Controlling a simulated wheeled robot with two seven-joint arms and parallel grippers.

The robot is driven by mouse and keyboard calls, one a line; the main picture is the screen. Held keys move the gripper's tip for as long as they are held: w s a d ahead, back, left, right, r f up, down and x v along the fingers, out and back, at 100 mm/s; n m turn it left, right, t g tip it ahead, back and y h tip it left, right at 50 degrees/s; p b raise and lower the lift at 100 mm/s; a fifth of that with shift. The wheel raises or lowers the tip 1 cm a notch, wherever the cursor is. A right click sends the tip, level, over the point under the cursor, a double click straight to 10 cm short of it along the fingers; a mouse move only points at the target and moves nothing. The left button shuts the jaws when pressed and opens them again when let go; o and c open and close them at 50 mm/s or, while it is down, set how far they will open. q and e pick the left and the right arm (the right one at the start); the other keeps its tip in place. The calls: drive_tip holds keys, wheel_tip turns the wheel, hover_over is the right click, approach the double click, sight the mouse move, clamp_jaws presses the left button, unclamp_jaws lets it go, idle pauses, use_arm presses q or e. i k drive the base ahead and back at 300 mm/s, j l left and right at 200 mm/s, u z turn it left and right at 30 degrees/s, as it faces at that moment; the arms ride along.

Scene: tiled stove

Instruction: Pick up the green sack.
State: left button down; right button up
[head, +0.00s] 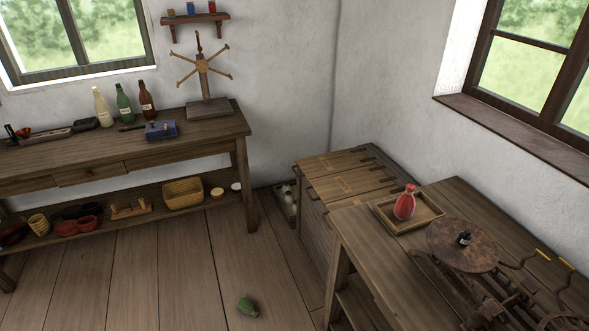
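A small green sack (248,307) lies on the wooden floor near the bottom middle of the head view. It looks rounded, with a darker end at its upper left. Bare floorboards surround it. Neither of my grippers shows in the head view, so I cannot see where they are relative to the sack.
A workbench (150,155) with bottles stands along the back wall at left. A wooden chest (345,177) stands in the corner. A table (380,245) at right holds a tray (432,213) with a red flask (405,203). The floor (130,275) at left is clear.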

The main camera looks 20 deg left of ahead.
sight(245, 307)
drive_tip(key=u, duration=1)
